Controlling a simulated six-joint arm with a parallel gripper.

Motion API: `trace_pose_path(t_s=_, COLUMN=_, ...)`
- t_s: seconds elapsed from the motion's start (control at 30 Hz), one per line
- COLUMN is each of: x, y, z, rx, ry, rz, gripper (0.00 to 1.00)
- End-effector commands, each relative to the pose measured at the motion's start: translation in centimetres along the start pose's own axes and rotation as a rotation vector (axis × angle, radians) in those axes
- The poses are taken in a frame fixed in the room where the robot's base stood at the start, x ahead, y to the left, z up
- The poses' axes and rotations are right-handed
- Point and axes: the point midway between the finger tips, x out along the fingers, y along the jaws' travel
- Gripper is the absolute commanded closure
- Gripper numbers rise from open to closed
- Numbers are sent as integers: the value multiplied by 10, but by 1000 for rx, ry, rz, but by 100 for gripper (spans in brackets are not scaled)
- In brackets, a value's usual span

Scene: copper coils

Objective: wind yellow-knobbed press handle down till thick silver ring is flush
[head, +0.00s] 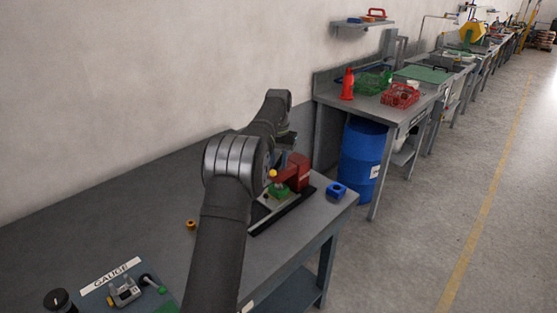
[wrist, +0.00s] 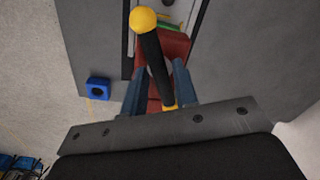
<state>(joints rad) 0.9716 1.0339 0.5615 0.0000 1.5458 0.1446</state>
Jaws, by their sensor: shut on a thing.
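The red press (head: 297,171) stands on the bench, partly hidden behind my arm. Its yellow knob (head: 273,173) shows beside my arm. In the wrist view, the yellow knob (wrist: 143,19) tops a black handle (wrist: 155,60) that runs down between my gripper's (wrist: 158,76) two blue-grey fingers, with the red press body behind. My gripper is shut on the handle, though the exact contact is hard to see. A green block (head: 279,190) sits at the press's base. The thick silver ring cannot be made out in either view.
A blue block (head: 337,190) lies right of the press near the bench edge; it also shows in the wrist view (wrist: 98,88). A small orange ring-like part (head: 191,224) lies left of my arm. A gauge station (head: 122,290) stands front left. The bench between is largely clear.

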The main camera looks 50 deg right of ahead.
Motion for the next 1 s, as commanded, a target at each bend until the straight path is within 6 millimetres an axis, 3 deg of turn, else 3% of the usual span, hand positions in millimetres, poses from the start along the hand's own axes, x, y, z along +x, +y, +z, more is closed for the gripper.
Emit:
trace_pose_path(t_s=0.13, x=1, y=0, z=0, rx=1, ry=-1, rz=0, gripper=100)
trace_pose_path(t_s=0.17, x=1, y=0, z=0, rx=1, ry=-1, rz=0, gripper=71)
trace_pose_path(t_s=0.2, x=1, y=0, z=0, rx=1, ry=-1, rz=0, gripper=64)
trace_pose_path(t_s=0.57, x=-3, y=0, z=0, rx=0, ry=0, rz=0, gripper=64)
trace_pose_path(t_s=1.0, x=-38, y=0, z=0, rx=-1, ry=2, rz=0, gripper=64)
